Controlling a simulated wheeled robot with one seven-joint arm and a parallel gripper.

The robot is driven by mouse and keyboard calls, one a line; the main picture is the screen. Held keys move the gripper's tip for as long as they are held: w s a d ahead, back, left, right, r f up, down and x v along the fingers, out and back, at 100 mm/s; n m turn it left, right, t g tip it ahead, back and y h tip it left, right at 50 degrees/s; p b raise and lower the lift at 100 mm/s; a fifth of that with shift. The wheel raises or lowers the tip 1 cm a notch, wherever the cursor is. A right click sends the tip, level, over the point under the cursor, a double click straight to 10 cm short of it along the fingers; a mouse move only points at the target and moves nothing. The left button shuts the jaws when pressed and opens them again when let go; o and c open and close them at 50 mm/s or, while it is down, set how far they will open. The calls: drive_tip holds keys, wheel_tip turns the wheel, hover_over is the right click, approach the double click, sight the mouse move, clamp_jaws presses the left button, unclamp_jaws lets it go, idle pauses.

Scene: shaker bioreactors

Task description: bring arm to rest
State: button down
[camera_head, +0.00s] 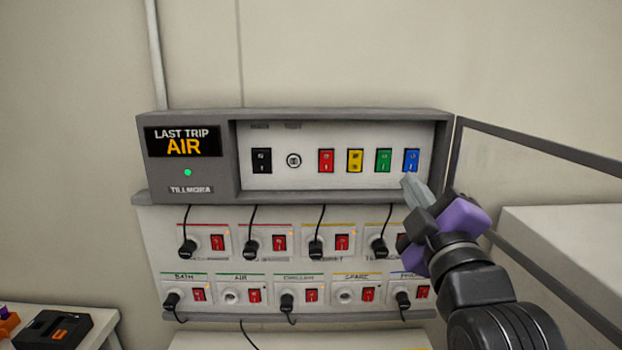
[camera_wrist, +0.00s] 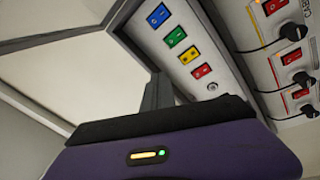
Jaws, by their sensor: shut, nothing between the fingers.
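My gripper (camera_head: 408,184) is raised at the right end of the panel's upper box in the head view. Its grey fingers are shut with nothing between them. The fingertips appear just below the blue switch (camera_head: 411,161); whether they touch the panel I cannot tell. In the wrist view the shut fingers (camera_wrist: 157,92) point up toward the row of coloured switches, with the purple gripper body (camera_wrist: 200,155) below. My arm reaches in from the lower right of the head view.
The grey panel box (camera_head: 300,113) shows "LAST TRIP AIR" on its display (camera_head: 182,142). Below it are two rows of sockets, red switches and several black plugs (camera_head: 251,247) with cords. A grey frame (camera_head: 540,150) and white surface (camera_head: 570,230) stand at right. A black-orange device (camera_head: 52,330) lies lower left.

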drive_tip(key=s+d+f+m+b, duration=0.2)
drive_tip(key=s+f+m, duration=0.7)
drive_tip(key=s+f, duration=1.05)
drive_tip(key=s+d+f+m+g+b, duration=0.1)
drive_tip(key=s+f+g, duration=0.2)
drive_tip(key=s+f, duration=0.6)
drive_tip(key=s+f+m+g+b, duration=0.1)
drive_tip(key=s+f+m+g, duration=0.1)
drive_tip(key=s+f, duration=0.7)
drive_tip(key=s, duration=0.7)
drive_tip(key=shift+s+d+f+m+g+h+b, duration=0.25)
drive_tip(key=shift+d+f+m+g+h+b, duration=0.05)
drive_tip(key=shift+d+f+g+h+b, duration=0.1)
drive_tip(key=shift+d, duration=0.1)
